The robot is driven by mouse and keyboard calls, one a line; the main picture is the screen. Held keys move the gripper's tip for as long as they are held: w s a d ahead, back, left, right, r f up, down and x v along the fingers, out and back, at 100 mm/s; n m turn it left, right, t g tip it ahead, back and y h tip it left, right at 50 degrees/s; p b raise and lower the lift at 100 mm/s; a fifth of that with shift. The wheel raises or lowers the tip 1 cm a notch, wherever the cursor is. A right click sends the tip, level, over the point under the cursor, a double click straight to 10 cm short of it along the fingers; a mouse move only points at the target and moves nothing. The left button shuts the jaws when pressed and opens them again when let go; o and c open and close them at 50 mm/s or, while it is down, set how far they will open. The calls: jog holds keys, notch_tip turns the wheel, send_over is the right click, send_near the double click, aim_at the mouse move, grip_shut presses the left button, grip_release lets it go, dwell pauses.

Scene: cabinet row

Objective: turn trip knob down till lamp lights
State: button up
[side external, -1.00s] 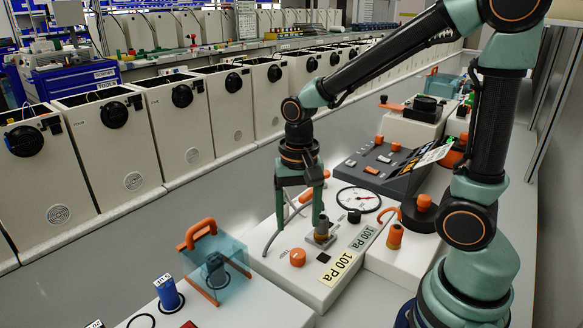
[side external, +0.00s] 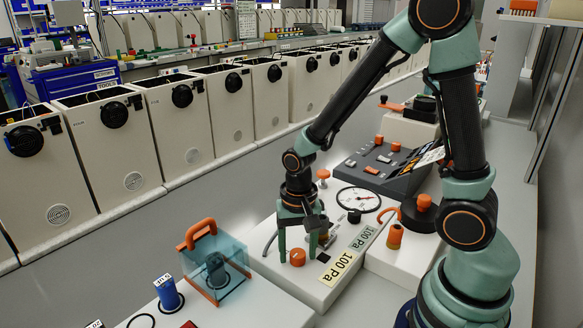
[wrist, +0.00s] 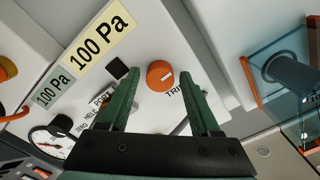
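The trip knob (side external: 297,258) is a round orange knob on the white panel. In the wrist view the knob (wrist: 160,76) shows a short white pointer line, with the letters "TRI" beside it. My gripper (side external: 298,252) is over it with its green fingers pointing down, open, one on each side. In the wrist view my gripper (wrist: 157,80) frames the knob between its fingertips; I see a gap and cannot tell the height exactly. A small black square (wrist: 117,69), perhaps the lamp, is dark; it also shows beside the knob in the side view (side external: 323,257).
A round dial gauge (side external: 358,200) and "100 Pa" plates (side external: 342,267) are on the same panel. A clear blue cover with an orange handle (side external: 197,234) stands to the left. A grey console (side external: 385,165) with orange knobs lies behind.

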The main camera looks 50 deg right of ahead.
aim_at(298, 253)
grip_shut()
jog(key=shift+n, duration=0.8)
jog(key=shift+o, duration=1.5)
grip_release()
notch_tip(298, 253, up, 12)
jog(key=shift+r, duration=0.1)
